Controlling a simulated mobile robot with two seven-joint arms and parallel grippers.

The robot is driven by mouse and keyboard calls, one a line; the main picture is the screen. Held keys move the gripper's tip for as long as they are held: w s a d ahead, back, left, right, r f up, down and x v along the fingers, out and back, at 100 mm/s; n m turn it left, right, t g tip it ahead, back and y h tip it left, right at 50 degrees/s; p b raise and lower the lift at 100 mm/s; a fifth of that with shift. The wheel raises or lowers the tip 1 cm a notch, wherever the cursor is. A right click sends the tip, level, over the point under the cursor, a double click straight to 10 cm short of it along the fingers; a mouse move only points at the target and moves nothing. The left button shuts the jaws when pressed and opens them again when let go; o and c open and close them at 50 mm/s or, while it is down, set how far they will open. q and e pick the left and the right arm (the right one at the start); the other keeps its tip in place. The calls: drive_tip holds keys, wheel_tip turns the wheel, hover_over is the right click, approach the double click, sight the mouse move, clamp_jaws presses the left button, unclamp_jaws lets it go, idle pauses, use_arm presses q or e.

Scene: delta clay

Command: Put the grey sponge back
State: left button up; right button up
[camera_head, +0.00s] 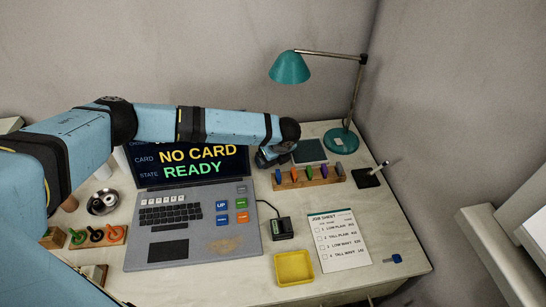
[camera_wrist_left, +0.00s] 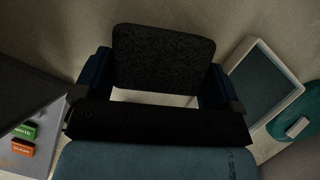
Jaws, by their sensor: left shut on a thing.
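In the left wrist view a dark, rough-faced slab, which looks like the grey sponge (camera_wrist_left: 163,57), is held between the two blue fingers of my left gripper (camera_wrist_left: 158,78). The gripper is shut on it. In the head view my left arm reaches across the desk from the left, and my left gripper (camera_head: 270,158) is at the back of the desk, just right of the laptop screen. The sponge is mostly hidden there by the wrist. My right gripper is not in view.
A teal pad with a pale frame (camera_head: 309,151) lies right of my gripper. A rack of coloured pieces (camera_head: 309,178) stands in front. A teal lamp (camera_head: 342,139), laptop (camera_head: 193,222), yellow tray (camera_head: 293,267) and job sheet (camera_head: 338,240) are around. The desk's right front is mostly clear.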

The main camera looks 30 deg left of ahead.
use_arm(q)
drive_tip(key=shift+f, duration=0.1)
drive_tip(key=o, duration=0.5)
drive_tip(key=shift+o, duration=0.2)
drive_tip(key=p+v, duration=0.2)
drive_tip(key=v, duration=1)
